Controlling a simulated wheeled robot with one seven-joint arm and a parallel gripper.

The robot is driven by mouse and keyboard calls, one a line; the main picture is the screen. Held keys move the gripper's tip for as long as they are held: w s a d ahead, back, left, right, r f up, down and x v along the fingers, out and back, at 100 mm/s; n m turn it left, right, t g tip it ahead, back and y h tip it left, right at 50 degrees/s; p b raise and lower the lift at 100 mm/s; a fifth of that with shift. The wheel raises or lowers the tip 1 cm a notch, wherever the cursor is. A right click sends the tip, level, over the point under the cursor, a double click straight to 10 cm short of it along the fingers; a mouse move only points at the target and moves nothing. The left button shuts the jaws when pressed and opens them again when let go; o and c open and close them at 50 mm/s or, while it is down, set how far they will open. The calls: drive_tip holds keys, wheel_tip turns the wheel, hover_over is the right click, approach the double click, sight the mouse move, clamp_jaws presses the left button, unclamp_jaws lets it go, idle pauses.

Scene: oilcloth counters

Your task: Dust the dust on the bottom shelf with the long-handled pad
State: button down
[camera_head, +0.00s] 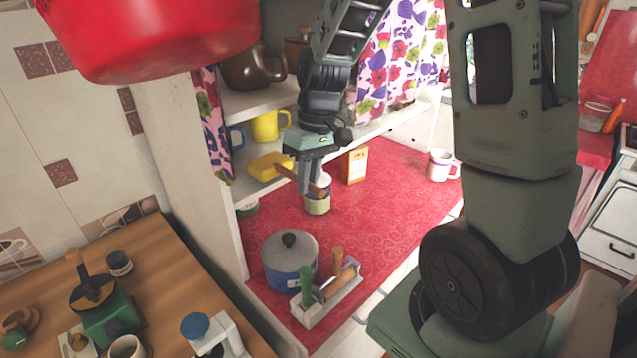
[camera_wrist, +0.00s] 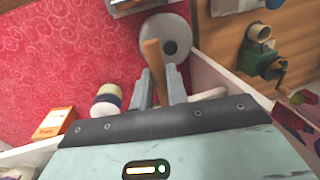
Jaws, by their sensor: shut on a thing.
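My gripper (camera_head: 308,184) is shut on the wooden handle (camera_head: 287,173) of the long-handled pad, over the red counter and in front of the shelves. The handle also shows in the wrist view (camera_wrist: 153,58), passing between my two fingers (camera_wrist: 158,82). A yellow block (camera_head: 266,165), which looks like the pad, is at the handle's left end, at the bottom shelf (camera_head: 250,190). I cannot tell whether it touches the shelf. No dust can be made out, and my gripper body hides this area in the wrist view.
A yellow mug (camera_head: 265,127) stands on the shelf behind the pad. A blue pot (camera_head: 288,262), a tool caddy (camera_head: 325,300), a jar (camera_head: 317,202), an orange box (camera_head: 355,164) and a white mug (camera_head: 441,164) stand on the red counter (camera_head: 390,210). A red bowl (camera_head: 150,35) hangs at upper left.

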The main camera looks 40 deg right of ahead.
drive_tip(key=shift+w+f, duration=0.15)
drive_tip(key=shift+w, duration=0.75)
drive_tip(key=shift+w+f, duration=0.15)
drive_tip(key=shift+w, duration=0.75)
drive_tip(key=shift+w+r, duration=0.1)
drive_tip(key=shift+w, duration=0.1)
drive_tip(key=shift+w+a, duration=0.1)
drive_tip(key=shift+a, duration=0.05)
